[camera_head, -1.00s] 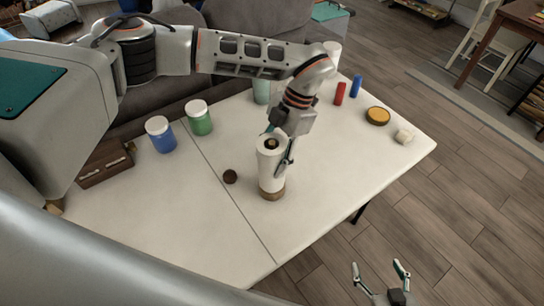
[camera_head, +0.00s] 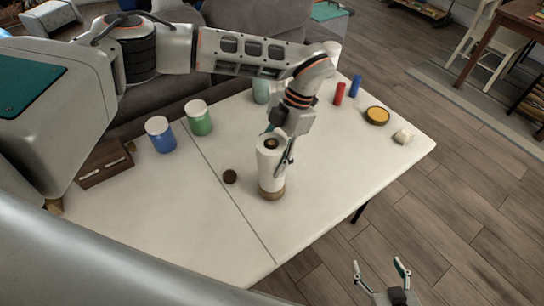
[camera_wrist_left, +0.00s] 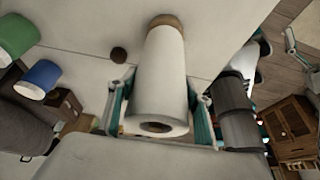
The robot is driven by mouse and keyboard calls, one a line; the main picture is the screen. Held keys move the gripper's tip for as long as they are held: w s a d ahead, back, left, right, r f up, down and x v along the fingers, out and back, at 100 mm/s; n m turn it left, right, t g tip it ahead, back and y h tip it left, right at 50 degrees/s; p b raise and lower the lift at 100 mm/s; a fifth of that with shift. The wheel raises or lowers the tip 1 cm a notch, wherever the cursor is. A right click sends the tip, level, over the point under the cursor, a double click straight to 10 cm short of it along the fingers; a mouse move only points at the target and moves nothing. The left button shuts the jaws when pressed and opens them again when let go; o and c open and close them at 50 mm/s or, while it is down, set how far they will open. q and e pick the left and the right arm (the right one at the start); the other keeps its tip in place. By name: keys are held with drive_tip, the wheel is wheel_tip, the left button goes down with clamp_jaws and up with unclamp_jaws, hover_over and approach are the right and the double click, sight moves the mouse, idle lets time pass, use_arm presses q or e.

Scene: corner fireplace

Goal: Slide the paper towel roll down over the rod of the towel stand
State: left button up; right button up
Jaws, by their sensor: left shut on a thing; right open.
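The white paper towel roll (camera_head: 268,168) stands upright on the table, with its lower end at the round brown wooden base of the towel stand (camera_head: 272,194). A brown spot shows in the hole at the roll's top, perhaps the rod's end; the rest of the rod is hidden. I cannot tell whether the roll touches the base. My left gripper (camera_head: 279,153) is shut on the roll near its upper part. In the left wrist view, its fingers lie on both sides of the roll (camera_wrist_left: 162,75). My right gripper (camera_head: 379,266) is open and empty, beyond the table's front edge.
A small dark round thing (camera_head: 230,177) lies left of the roll. A blue jar (camera_head: 160,137) and a green jar (camera_head: 199,120) stand farther left, near a brown box (camera_head: 104,165). Red and blue cylinders (camera_head: 339,93) stand at the back right. The table's front middle is clear.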

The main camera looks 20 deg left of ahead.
sight(282, 138)
use_arm(q)
drive_tip(key=shift+f+b, duration=0.35)
drive_tip(key=shift+f, duration=0.25)
drive_tip(key=o, duration=0.8)
drive_tip(key=shift+r, duration=0.15)
drive_tip(key=shift+w+d+r, duration=0.1)
drive_tip(key=shift+r, duration=0.15)
drive_tip(key=shift+p+v, duration=1.45)
drive_tip(key=shift+v, duration=3.65)
